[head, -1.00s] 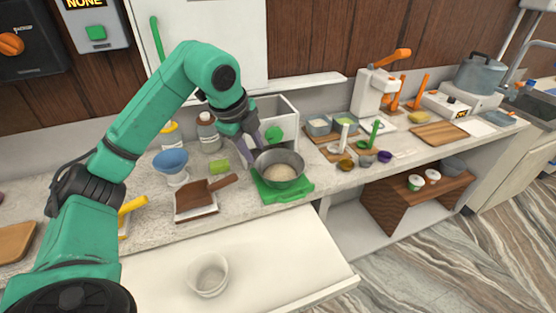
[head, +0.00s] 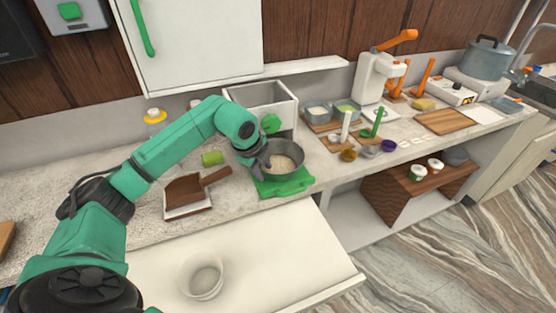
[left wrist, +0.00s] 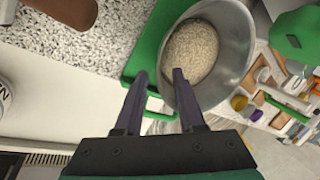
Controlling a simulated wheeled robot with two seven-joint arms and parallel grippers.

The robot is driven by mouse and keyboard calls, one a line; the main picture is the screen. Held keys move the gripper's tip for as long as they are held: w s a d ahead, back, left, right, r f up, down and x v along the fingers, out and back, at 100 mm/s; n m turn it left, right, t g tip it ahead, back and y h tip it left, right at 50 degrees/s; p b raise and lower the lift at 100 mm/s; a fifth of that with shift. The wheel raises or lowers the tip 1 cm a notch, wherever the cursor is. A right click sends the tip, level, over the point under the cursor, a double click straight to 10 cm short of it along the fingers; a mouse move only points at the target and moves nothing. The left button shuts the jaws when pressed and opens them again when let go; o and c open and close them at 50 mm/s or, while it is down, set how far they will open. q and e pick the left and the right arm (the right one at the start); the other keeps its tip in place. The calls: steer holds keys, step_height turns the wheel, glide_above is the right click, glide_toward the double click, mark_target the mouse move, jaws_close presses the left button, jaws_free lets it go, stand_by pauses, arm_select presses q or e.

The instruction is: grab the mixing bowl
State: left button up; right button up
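The mixing bowl (head: 287,157) is a grey metal bowl with pale grainy contents. It stands on a green tray-like base (head: 296,187) on the counter. In the left wrist view the bowl (left wrist: 238,40) fills the upper middle, over the green base (left wrist: 150,48). My left gripper (head: 265,166) is at the bowl's left side. In the left wrist view its two fingers (left wrist: 158,75) are apart, one over the bowl's near rim and the other outside it. Whether either finger touches the wall cannot be told. My right gripper is not in view.
A clear bowl (head: 201,278) sits on the lower white surface.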

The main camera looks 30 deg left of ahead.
arm_select(q)
steer(key=shift+x, duration=1.45)
jaws_close()
steer(key=shift+r, duration=0.1)
